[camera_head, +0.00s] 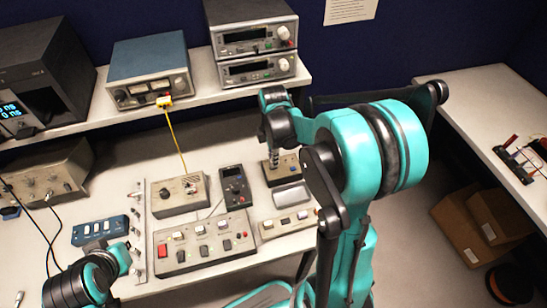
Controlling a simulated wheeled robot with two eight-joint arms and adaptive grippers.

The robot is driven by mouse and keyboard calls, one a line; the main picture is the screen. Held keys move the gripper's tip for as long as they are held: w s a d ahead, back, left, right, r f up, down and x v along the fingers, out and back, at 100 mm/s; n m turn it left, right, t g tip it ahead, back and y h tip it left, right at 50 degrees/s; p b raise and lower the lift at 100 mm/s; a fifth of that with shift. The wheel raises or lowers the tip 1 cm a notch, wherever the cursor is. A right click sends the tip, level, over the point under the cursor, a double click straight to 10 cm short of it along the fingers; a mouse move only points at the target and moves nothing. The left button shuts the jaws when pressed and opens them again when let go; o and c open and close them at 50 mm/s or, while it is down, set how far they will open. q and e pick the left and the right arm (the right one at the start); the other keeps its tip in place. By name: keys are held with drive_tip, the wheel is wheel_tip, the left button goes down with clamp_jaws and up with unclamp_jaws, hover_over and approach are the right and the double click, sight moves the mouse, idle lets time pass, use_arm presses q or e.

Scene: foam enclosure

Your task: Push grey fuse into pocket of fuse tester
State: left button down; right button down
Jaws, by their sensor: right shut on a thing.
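My right arm reaches in from the lower right, and its gripper (272,150) points down over a small beige and dark device (291,166) on the bench, which looks like the fuse tester. The gripper is shut on a small grey piece (273,160), apparently the grey fuse, at the device's left part. The gripper hides most of the fuse, and I cannot tell how deep it sits in a pocket. My left gripper (103,288) is at the lower left edge, away from the tester; its fingers are too unclear to tell their state.
A switch box with a red button (200,243), a beige box (180,195), a dark meter (235,186) and a blue box (100,230) crowd the bench left of the tester. A yellow cable (175,138) hangs from the shelf. A strip with buttons (288,222) lies in front.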

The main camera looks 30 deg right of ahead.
drive_tip(key=shift+f+b, duration=0.85)
drive_tip(key=shift+f, duration=0.3)
drive_tip(key=c, duration=1.5)
unclamp_jaws()
drive_tip(key=shift+r, duration=0.1)
wheel_tip(320, 180, up, 12)
drive_tip(key=s+a+f+m+t+b, duration=0.1)
drive_tip(key=s+a+m+t, duration=0.2)
drive_tip(key=s+a+m, duration=0.2)
drive_tip(key=s+a+f+m+t+b, duration=0.1)
drive_tip(key=s+a+m+t, duration=0.3)
drive_tip(key=m, duration=0.6)
drive_tip(key=shift+s+a+f, duration=0.8)
drive_tip(key=shift+s, duration=0.2)
